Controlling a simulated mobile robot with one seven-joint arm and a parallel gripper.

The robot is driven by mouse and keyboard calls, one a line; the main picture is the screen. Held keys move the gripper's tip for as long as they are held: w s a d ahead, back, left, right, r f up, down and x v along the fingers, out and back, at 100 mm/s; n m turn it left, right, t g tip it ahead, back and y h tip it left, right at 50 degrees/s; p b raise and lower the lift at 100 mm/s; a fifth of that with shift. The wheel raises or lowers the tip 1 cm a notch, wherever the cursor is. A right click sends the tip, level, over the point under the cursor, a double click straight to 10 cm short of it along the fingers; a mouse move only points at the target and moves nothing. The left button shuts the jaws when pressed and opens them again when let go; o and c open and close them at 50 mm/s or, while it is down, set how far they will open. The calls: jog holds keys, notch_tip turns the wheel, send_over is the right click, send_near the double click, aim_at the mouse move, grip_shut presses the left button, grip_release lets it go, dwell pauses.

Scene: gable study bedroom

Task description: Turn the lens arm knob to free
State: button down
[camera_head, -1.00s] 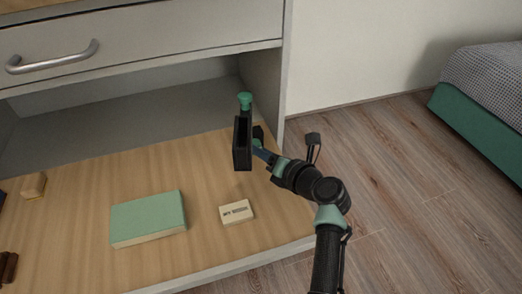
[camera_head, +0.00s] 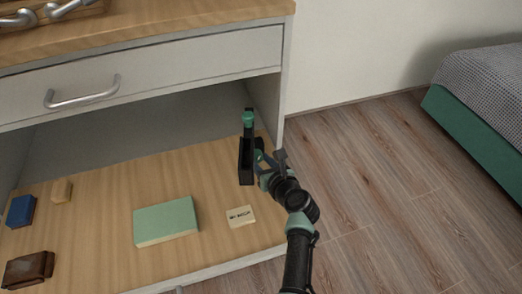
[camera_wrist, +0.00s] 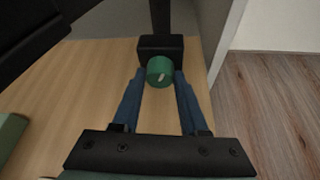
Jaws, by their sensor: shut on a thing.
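In the wrist view a round green knob (camera_wrist: 159,71) with a short pale mark, leaning slightly right of vertical, sits on the front of a black block (camera_wrist: 160,45) with a black post rising behind it. My gripper (camera_wrist: 160,74) has its blue fingers on either side of the knob, shut on it. In the head view my gripper (camera_head: 259,156) is beside a black upright frame (camera_head: 246,162). A green round piece (camera_head: 248,119) shows above the frame. I cannot tell whether it is the same knob. No label on the knob is readable.
A wooden shelf (camera_head: 105,205) holds a green book-like block (camera_head: 166,221), a small lettered card (camera_head: 241,216), a blue block (camera_head: 21,211), a brown item (camera_head: 28,269) and a wooden cube (camera_head: 61,191). A drawer (camera_head: 170,75) overhangs it. Floor is clear at right.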

jog(key=shift+a+n+h+p, duration=0.2)
jog(key=shift+n+h+p, duration=0.4)
jog(key=shift+n+p, duration=0.2)
jog(key=shift+t, duration=0.3)
jog(key=c, duration=0.7)
grip_release()
jog(key=shift+s+d+r+p, duration=0.2)
jog(key=shift+s+r+p, duration=0.2)
jog(key=shift+p, duration=0.15)
jog(key=p+v, duration=0.7)
jog(key=v, duration=0.3)
jog(key=shift+s+r, duration=0.15)
jog(key=shift+s, duration=0.05)
jog(key=shift+s+d+r, duration=0.15)
jog(key=shift+s+d, duration=0.05)
jog(key=shift+s, duration=0.5)
